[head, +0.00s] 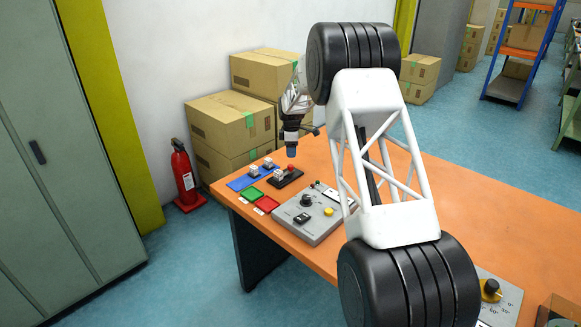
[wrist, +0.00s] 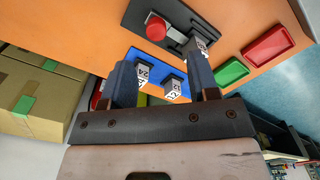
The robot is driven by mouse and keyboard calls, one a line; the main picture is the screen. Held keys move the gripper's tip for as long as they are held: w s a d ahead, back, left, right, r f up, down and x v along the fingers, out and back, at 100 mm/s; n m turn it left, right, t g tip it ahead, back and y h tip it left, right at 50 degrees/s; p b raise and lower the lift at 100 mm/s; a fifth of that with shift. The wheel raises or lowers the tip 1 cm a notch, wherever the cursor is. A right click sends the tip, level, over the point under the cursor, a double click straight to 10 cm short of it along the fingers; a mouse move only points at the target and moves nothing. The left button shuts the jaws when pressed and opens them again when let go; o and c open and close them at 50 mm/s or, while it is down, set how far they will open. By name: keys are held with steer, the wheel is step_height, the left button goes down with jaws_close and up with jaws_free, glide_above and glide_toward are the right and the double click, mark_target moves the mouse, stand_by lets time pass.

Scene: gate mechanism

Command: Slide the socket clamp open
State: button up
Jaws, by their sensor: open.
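The socket clamp appears to be the black fixture (head: 293,180) on the table, also in the wrist view (wrist: 140,13). Its round red knob (wrist: 157,27) stands beside a grey metal slide (wrist: 180,36). The knob also shows in the head view (head: 291,167). A white marked cube (wrist: 201,47) sits at the fixture's other end, partly hidden by a finger. My gripper (head: 291,152) points down above the fixture area. In the wrist view my gripper (wrist: 163,75) is open, with nothing seen held between the fingers. The knob is outside the finger gap.
A blue plate (head: 238,184) with two white cubes lies beside the fixture. Green (head: 249,195) and red (head: 267,204) pads lie nearby. A grey control box (head: 318,226) with knobs stands to the right. Cardboard boxes (head: 225,120) are stacked behind the table.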

mark_target(290, 165)
steer(key=shift+w+a+f, duration=0.15)
steer(key=shift+w+f, duration=0.2)
steer(key=shift+f, duration=0.1)
steer(key=shift+f, duration=0.1)
steer(key=shift+f, duration=3.85)
